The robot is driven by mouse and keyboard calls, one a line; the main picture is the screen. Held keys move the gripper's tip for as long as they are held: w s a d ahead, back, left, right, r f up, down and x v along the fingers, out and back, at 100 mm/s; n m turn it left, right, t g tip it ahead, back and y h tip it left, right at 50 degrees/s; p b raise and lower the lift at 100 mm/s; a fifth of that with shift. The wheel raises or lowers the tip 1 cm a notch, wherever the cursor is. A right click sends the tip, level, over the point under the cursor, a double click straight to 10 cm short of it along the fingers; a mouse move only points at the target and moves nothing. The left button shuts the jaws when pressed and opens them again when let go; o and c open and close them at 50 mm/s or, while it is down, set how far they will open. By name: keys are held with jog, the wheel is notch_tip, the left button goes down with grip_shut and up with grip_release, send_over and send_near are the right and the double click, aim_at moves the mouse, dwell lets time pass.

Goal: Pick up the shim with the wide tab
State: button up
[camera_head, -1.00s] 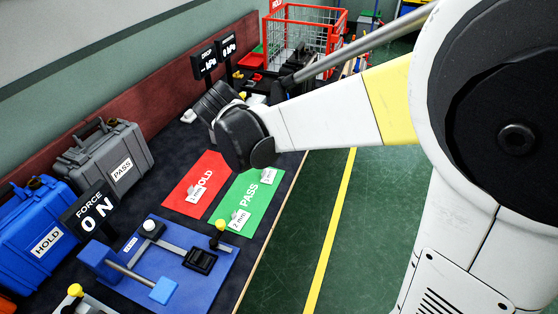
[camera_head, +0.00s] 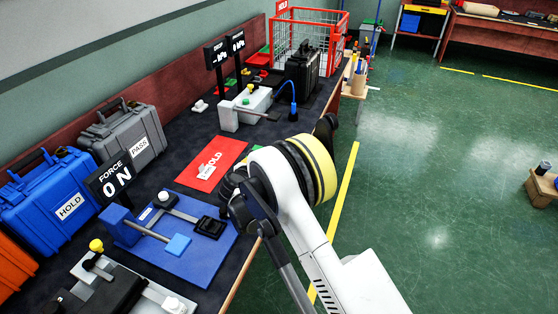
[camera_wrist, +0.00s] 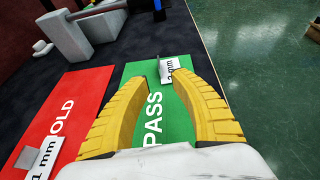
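My gripper (camera_wrist: 158,80) shows in the wrist view with its two yellow fingers apart, over the green PASS mat (camera_wrist: 150,70). A small shim with a white label (camera_wrist: 170,69) lies on the mat near the right fingertip; the label's number is hard to read. A thin dark edge stands beside it. A shim with a "1 mm" label (camera_wrist: 42,157) lies on the red HOLD mat (camera_wrist: 72,95), left of my gripper; it also shows in the head view (camera_head: 207,171). Tab widths cannot be told. In the head view my arm hides most of the PASS mat.
The blue force fixture (camera_head: 170,255) stands at the front of the dark bench. A grey device with a lever (camera_head: 245,108) stands beyond the mats. Cases (camera_head: 125,140) line the wall side, and a red wire basket (camera_head: 310,40) stands at the far end.

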jog(key=b+x, duration=0.3)
jog(key=x, duration=0.4)
jog(key=shift+w+f+b, duration=0.25)
jog(key=shift+w+b, duration=0.05)
jog(key=shift+w, duration=0.05)
jog(key=shift+w+d, duration=0.1)
jog(key=shift+w, duration=0.35)
grip_shut()
